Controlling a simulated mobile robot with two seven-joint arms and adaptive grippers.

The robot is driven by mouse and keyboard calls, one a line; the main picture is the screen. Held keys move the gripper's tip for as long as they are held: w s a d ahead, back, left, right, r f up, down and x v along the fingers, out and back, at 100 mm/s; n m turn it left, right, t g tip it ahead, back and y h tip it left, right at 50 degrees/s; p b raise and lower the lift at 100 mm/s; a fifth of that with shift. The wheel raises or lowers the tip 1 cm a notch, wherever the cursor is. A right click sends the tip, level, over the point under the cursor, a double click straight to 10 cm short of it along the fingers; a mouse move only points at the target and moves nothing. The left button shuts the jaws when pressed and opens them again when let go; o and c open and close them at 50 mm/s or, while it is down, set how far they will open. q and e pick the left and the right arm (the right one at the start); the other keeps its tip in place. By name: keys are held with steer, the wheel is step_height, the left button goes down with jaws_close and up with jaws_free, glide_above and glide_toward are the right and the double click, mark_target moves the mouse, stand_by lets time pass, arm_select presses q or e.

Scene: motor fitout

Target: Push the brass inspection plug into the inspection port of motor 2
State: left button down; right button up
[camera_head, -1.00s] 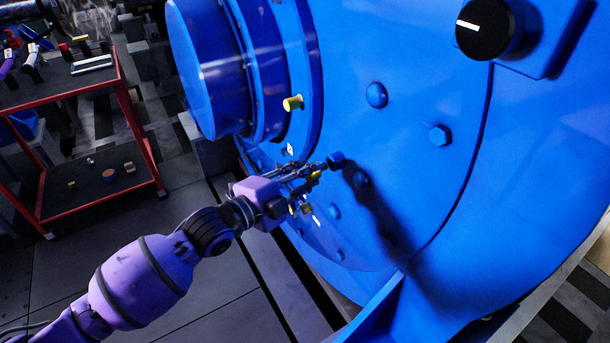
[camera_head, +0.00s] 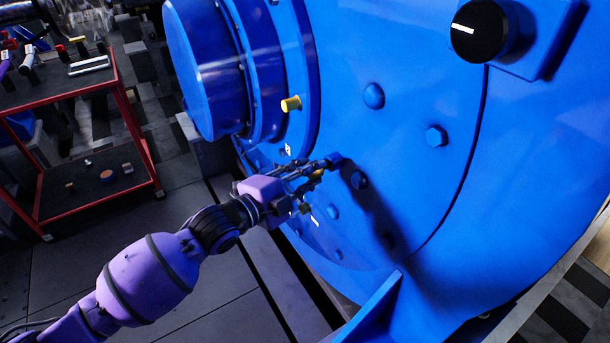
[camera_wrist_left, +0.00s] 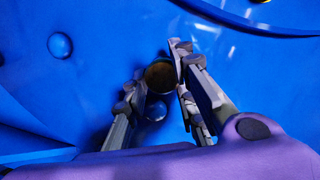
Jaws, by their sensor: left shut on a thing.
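The blue motor (camera_head: 420,215) fills the right of the head view. My left gripper (camera_head: 322,166) reaches in from the lower left, its fingertips close to the motor's face. In the left wrist view, the two fingers (camera_wrist_left: 164,82) stand on either side of a dark, round brass plug (camera_wrist_left: 160,76) in front of the blue surface. In the head view the fingers mostly hide the plug; only a yellow bit shows there. I cannot tell whether the plug is in a port. No motor number is legible. My right gripper is out of view.
A yellow brass fitting (camera_head: 291,104) sticks out of the motor's flange above the gripper. Blue bolt heads (camera_head: 437,136) and a black knob (camera_head: 478,30) stand out from the motor. A red-framed cart (camera_head: 146,150) with parts stands at the left. Open floor lies between.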

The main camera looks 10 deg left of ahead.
arm_select(q)
steer(key=shift+d+x, duration=0.2)
steer(key=shift+x, duration=0.95)
steer(key=c, duration=1.4)
jaws_free()
steer(key=shift+s+r, duration=0.15)
steer(key=shift+o, duration=0.2)
steer(key=shift+s+a, duration=0.15)
steer(key=shift+s, duration=0.1)
steer(key=v, duration=1.1)
steer(key=shift+s, duration=0.2)
